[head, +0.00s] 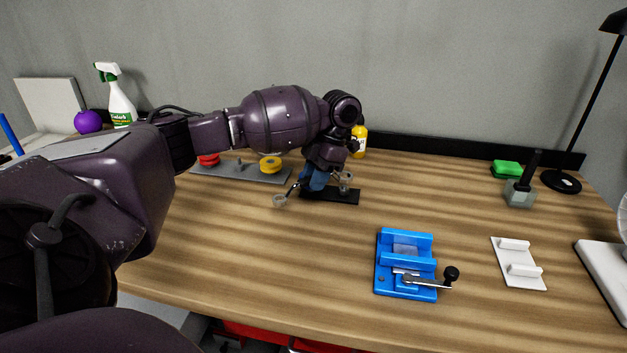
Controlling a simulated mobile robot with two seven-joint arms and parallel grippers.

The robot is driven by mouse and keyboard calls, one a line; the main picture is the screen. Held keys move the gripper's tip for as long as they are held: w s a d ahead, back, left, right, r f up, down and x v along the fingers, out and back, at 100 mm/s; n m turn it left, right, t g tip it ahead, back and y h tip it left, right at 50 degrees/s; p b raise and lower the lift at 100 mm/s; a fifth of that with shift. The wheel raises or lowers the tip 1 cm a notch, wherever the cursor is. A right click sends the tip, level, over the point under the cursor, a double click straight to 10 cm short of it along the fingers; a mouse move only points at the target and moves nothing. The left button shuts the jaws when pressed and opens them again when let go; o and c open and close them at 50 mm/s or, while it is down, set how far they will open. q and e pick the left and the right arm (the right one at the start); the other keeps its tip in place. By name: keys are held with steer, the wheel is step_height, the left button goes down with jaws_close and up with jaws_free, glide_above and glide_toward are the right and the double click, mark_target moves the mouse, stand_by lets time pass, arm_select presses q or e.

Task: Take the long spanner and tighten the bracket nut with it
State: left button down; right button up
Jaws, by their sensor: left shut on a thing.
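My left arm reaches in from the left, and its gripper (316,183) points down over a black base plate (345,196) on the bench. The left gripper is shut on the long spanner (280,201). One grey ring-shaped end of the spanner sticks out to the lower left of the fingers, over the wood. Another grey part (346,179) shows just right of the fingers, above the plate. I cannot tell whether it is the spanner's other end or the bracket nut. The gripper hides most of the bracket, and whether spanner and nut touch is unclear. My right gripper is not in view.
A grey plate (240,173) with red and yellow discs lies behind my arm. A blue vise (391,277) with a crank stands at front centre. A white holder (519,257), a grey block with a black handle (520,193) and a lamp base (561,181) are right. A yellow bottle (360,142) stands behind.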

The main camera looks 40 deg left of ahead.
arm_select(q)
steer(key=shift+r, duration=0.75)
steer(key=shift+r+p, duration=0.25)
steer(key=shift+p, duration=0.1)
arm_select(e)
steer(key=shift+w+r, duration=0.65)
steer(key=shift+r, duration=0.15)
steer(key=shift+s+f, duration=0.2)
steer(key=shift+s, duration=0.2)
